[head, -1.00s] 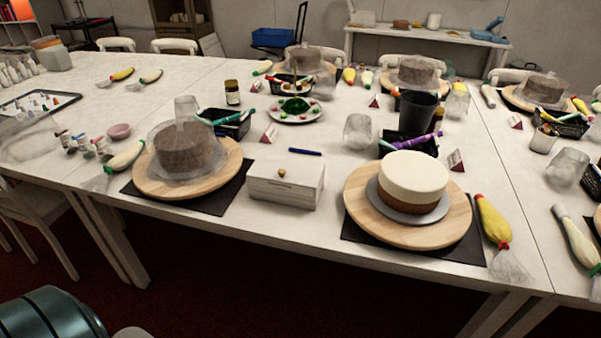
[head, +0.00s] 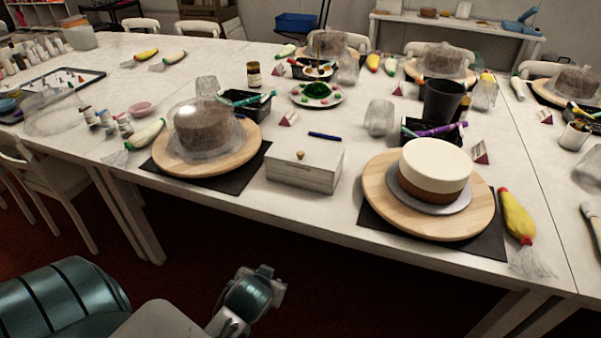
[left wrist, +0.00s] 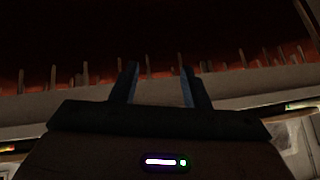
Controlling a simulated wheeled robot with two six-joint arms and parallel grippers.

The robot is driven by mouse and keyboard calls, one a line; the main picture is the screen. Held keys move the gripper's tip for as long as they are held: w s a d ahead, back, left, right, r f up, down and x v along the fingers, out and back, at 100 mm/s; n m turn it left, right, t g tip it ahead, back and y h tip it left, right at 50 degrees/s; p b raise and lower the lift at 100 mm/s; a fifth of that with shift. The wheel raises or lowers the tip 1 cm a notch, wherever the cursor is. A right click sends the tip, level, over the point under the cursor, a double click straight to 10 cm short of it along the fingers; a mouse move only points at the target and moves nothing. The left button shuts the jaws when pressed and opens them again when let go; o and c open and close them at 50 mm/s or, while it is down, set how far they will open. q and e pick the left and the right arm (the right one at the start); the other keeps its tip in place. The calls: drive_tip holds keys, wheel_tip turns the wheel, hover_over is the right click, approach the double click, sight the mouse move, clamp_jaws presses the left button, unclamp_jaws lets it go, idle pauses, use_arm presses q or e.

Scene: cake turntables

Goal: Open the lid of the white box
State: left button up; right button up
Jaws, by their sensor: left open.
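The white box (head: 300,175) stands on the table near its front edge, between two cake turntables. Its lid (head: 318,158) lies flat and closed on top, with a small round golden-brown knob (head: 300,154) on it. My left arm comes in at the bottom left of the head view, below and in front of the table edge, well apart from the box. My left gripper (left wrist: 160,87) shows in the left wrist view with its two fingers spread and nothing between them. The box cannot be made out in that view. My right gripper is not in view.
Left of the box is a wooden turntable (head: 245,158) with a covered brown cake (head: 203,130). Right is another turntable (head: 375,190) with a white-topped cake (head: 435,165). A blue pen (head: 324,136) lies behind the box. The table strip before the box is clear.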

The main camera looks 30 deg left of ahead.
use_arm(q)
drive_tip(key=w+a+r+n+t+y, duration=0.2)
drive_tip(key=w+a+r+t+y, duration=0.15)
drive_tip(key=w+r, duration=0.45)
drive_tip(key=n+t+y, duration=0.1)
drive_tip(key=t, duration=0.4)
approach(300, 156)
drive_tip(key=w, duration=0.1)
drive_tip(key=shift+n, duration=0.3)
drive_tip(key=p+x, duration=0.2)
drive_tip(key=x, duration=0.8)
drive_tip(key=shift+w+a+r, duration=0.1)
drive_tip(key=shift+w+a, duration=0.05)
drive_tip(key=shift+a, duration=0.1)
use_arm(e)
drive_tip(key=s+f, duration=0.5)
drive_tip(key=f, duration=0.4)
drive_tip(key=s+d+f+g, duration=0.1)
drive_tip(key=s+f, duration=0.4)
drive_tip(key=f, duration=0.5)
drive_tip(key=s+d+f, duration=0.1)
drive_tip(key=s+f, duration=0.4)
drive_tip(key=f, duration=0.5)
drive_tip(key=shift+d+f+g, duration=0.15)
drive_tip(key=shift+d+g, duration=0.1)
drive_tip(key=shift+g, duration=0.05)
use_arm(q)
clamp_jaws()
